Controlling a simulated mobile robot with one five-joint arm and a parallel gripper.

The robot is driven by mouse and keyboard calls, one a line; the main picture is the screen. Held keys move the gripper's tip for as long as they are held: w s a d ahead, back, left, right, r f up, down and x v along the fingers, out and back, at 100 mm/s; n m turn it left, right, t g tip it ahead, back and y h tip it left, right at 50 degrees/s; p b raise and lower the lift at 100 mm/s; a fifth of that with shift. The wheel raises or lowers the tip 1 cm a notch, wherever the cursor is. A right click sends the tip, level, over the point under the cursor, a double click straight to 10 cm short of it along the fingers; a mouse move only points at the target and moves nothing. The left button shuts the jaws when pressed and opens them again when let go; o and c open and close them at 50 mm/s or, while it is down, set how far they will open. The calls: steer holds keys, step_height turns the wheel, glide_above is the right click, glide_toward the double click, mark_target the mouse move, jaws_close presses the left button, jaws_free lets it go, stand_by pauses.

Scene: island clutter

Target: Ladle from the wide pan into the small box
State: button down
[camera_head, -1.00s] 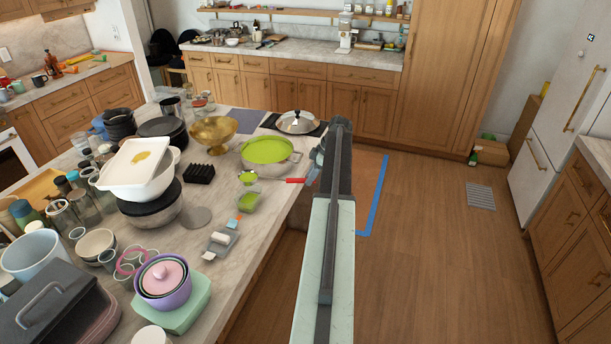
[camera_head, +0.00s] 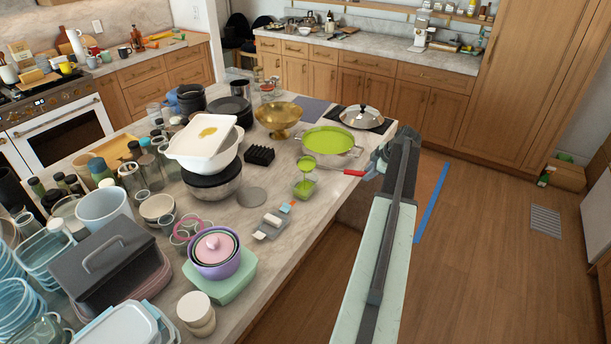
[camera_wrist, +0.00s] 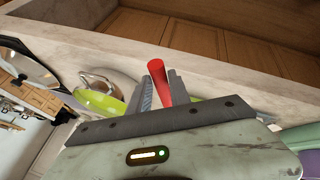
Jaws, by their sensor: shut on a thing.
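The wide pan (camera_head: 343,157) is silvery and holds bright green contents on the island counter. The ladle's red handle (camera_head: 352,172) is in my gripper (camera_head: 370,172), which is shut on it; the handle also shows between the fingers in the wrist view (camera_wrist: 159,82). The ladle's head (camera_head: 306,162) is in front of the pan, above the small box (camera_head: 313,191). Green appears in a narrow streak from the ladle head down to the box, and there is green in the box. The ladle head looks tilted.
A brass bowl (camera_head: 278,117) and a black rack (camera_head: 259,155) stand left of the pan. A silver lid (camera_head: 361,116) lies behind it. A grey dish (camera_head: 271,225) is in front of the box. Stacked bowls and jars crowd the left. The counter's right edge runs beneath my arm.

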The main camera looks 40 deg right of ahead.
steer(key=shift+s+a+r+n+t+h+b, duration=0.1)
steer(key=shift+n+t+h+b, duration=0.05)
steer(key=shift+t+h+b, duration=0.3)
steer(key=shift+s+a+r+n+t+h+b, duration=0.15)
steer(key=shift+t+h+b, duration=0.1)
steer(key=shift+h+b, duration=0.25)
steer(key=shift+w+d, duration=0.1)
steer(key=shift+d+p, duration=0.1)
steer(key=shift+p, duration=0.25)
steer(key=shift+f, duration=0.15)
stand_by(0.7)
steer(key=shift+f+b, duration=0.1)
steer(key=shift+b, duration=0.25)
